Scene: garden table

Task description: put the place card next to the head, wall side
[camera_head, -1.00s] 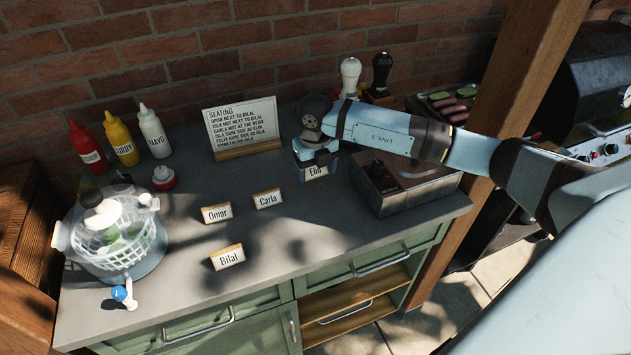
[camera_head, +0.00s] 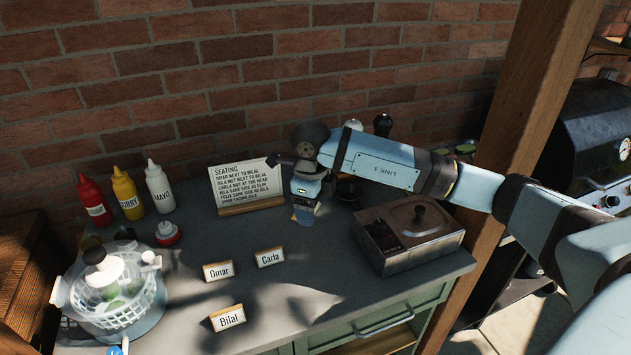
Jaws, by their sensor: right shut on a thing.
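My right gripper (camera_head: 305,203) is shut just right of the seating sign (camera_head: 246,186). A small piece of a pale, wood-edged card (camera_head: 304,217) shows below its fingers; its name is not readable now, though earlier it read Elin. The gripper hides most of it, and I cannot tell whether it touches the counter. Place cards for Omar (camera_head: 218,271), Carla (camera_head: 269,257) and Bilal (camera_head: 228,319) stand on the counter in front of the sign. My left gripper is not in view.
A metal box with a lidded top (camera_head: 410,235) stands right of the gripper. Sauce bottles (camera_head: 127,192) and a salad spinner (camera_head: 112,290) are at left. A brick wall (camera_head: 230,80) closes the back. Bare counter (camera_head: 325,260) lies between Carla's card and the box.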

